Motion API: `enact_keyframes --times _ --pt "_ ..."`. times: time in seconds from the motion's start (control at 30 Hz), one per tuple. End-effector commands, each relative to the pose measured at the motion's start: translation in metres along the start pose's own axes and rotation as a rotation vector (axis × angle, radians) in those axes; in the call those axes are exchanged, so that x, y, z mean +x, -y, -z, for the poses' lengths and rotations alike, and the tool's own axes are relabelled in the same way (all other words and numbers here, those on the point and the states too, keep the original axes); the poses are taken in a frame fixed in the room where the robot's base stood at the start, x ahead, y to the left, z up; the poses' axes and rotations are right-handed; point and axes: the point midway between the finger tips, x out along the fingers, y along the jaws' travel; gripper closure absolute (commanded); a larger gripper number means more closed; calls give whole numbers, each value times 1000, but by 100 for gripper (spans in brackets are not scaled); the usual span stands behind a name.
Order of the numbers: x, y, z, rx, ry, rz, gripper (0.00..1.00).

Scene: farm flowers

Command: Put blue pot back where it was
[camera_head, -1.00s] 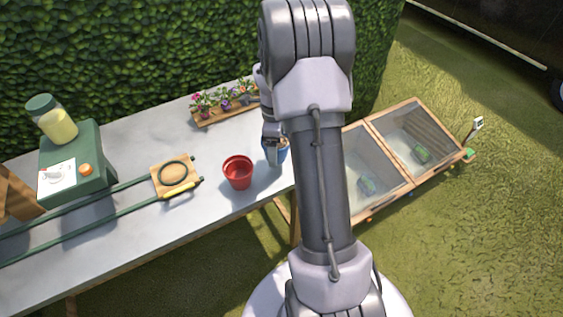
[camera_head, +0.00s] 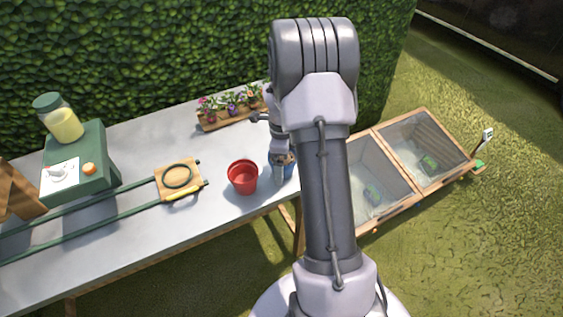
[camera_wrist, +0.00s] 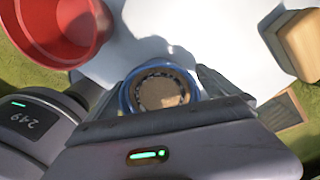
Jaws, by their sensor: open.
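The blue pot (camera_head: 289,168) stands on the table near its right end, partly hidden by my gripper and arm. In the wrist view the blue pot (camera_wrist: 126,97) shows its round rim and brown soil, close in front of the gripper body. My gripper (camera_head: 281,174) is at the pot. Its dark fingers are apart, one on either side of the rim; I cannot tell whether they touch it.
A red pot (camera_head: 243,177) stands just left, also in the wrist view (camera_wrist: 60,32). A flower tray (camera_head: 229,120) lies behind, a wooden board with a green hose ring (camera_head: 172,190) farther left, and a green machine (camera_head: 85,165) at far left. Glass-topped frames (camera_head: 425,150) stand right.

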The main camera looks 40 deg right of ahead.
Motion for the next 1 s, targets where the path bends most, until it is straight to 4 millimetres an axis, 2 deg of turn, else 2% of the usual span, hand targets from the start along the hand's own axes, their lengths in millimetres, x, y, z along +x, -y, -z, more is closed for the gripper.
enact_keyframes --times 0.07,0.3,0.4,0.5,0.7,0.77,0.87,0.9,0.97,1.0 --pt "-14 1 0 0 1 3 1" --pt "-84 1 0 0 1 4 1" --pt "-106 1 0 0 1 2 1" --pt "-118 0 0 0 1 1 1" --pt "-125 -1 -1 -10 2 3 1" --pt "-139 -9 -10 -71 12 20 1" --pt "-192 -51 -42 -348 51 89 1" --pt "-218 -80 -55 -512 70 131 1" --pt "-253 -130 -72 -786 96 204 1" --pt "-272 -166 -78 -969 110 258 1"
